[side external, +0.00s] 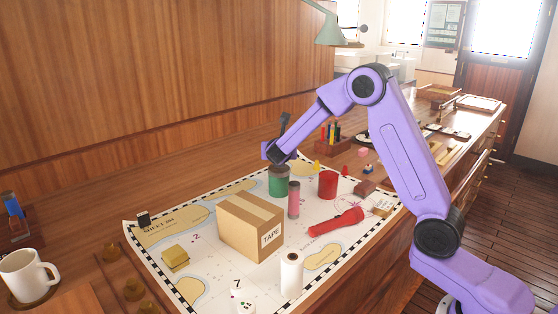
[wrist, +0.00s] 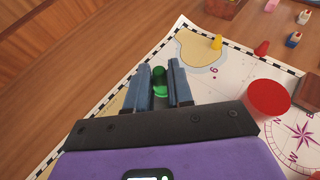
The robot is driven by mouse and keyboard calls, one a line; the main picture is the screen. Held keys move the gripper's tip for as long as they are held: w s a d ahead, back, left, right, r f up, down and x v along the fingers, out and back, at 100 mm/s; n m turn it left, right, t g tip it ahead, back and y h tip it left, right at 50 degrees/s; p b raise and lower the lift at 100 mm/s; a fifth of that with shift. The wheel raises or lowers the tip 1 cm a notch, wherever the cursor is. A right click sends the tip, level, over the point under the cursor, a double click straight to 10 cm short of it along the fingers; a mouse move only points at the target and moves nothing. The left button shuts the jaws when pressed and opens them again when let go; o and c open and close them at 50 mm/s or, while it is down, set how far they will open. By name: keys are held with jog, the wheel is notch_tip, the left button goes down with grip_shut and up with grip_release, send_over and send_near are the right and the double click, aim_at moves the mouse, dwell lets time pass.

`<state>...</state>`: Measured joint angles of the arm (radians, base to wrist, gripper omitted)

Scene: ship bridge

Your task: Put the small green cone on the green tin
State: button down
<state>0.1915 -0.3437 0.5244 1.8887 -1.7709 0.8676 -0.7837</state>
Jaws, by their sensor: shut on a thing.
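The green tin (side external: 278,184) stands upright on the chart, with a greyish top. My gripper (side external: 281,157) is low over the tin in the side view, and its fingertips are hard to make out there. In the wrist view my gripper (wrist: 160,88) has its two blue fingers closed on the small green cone (wrist: 160,73), which shows as a dark green top and a brighter green lower part. The cone cannot be made out in the side view. Whether the cone touches the tin I cannot tell.
A pink cylinder (side external: 294,200) stands close in front of the tin, and a red tin (side external: 328,185) stands to its right. A cardboard box (side external: 245,230) is at front left. A red flashlight (side external: 335,228) lies to the right. Yellow (wrist: 217,42) and red pawns (wrist: 262,47) stand nearby.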

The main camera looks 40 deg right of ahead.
aim_at(279, 170)
jog(key=shift+f, duration=1.6)
jog(key=shift+f, duration=0.15)
jog(key=c, duration=1)
grip_release()
jog(key=shift+a+r, duration=0.15)
jog(key=shift+r, duration=0.1)
jog(key=v, duration=1.2)
jog(key=s+a+f+m+g+y, duration=0.1)
jog(key=s+a+m+g+y, duration=0.1)
jog(key=s, duration=1)
jog(key=s+a+f+m+g+y, duration=0.2)
jog(key=s+m+g+y, duration=0.2)
jog(key=s, duration=0.9)
jog(key=s+a+f+m+g+y, duration=0.1)
jog(key=s+a+m+g+y, duration=0.2)
jog(key=s+m, duration=0.5)
jog(key=s+y, duration=0.1)
jog(key=s, duration=0.4)
jog(key=shift+f, duration=0.15)
